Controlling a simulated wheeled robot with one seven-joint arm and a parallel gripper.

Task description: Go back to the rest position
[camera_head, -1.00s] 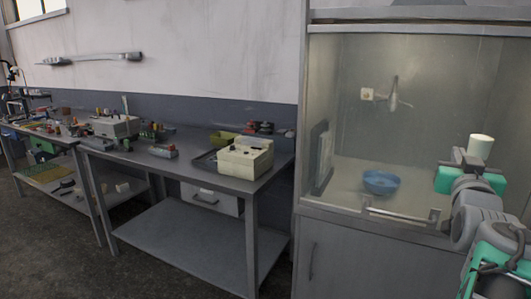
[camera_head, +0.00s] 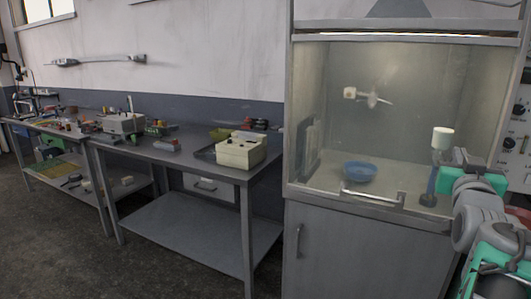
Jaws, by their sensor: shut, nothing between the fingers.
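My gripper (camera_head: 458,157) shows at the end of my grey and teal arm at the right of the head view. It is shut and holds nothing. It is in front of the right side of a glass-walled cabinet (camera_head: 370,222). A blue bowl (camera_head: 360,172) sits on the cabinet floor, left of my gripper and clear of it. A white cylinder (camera_head: 442,138) above a blue stem and a dark base shows just left of my gripper; my arm is close to it in the picture, and I cannot tell the gap in depth.
A metal handle bar (camera_head: 372,199) runs along the cabinet's front edge. A grey workbench (camera_head: 200,168) with a cream box (camera_head: 241,150) stands to the left, with another cluttered bench beyond. A panel with knobs (camera_head: 516,125) is at the far right. The floor at left is open.

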